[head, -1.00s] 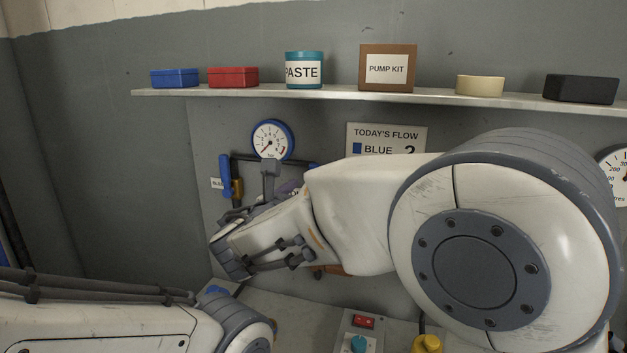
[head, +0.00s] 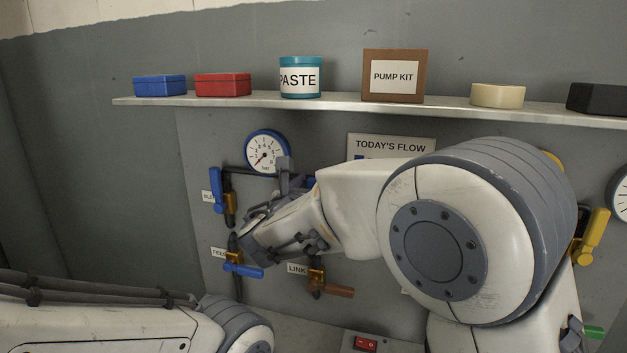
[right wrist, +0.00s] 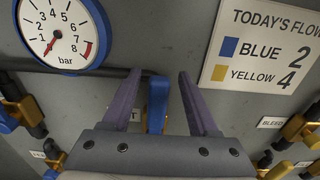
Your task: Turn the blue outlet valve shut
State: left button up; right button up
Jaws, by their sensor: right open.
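The blue outlet valve's handle (right wrist: 157,100) stands upright in the right wrist view, just below a dark horizontal pipe. A label beside it is mostly hidden; only a final T shows. My right gripper (right wrist: 159,76) is open, with one purple finger on each side of the handle and gaps to both. I cannot tell how deep the handle sits between the fingers.
A pressure gauge (head: 266,151) sits above. A shelf (head: 330,105) with boxes and tubs runs across. A yellow valve (head: 592,236) is at right.

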grip_shut()
jog(key=shift+a, duration=0.1)
dwell(1.2)
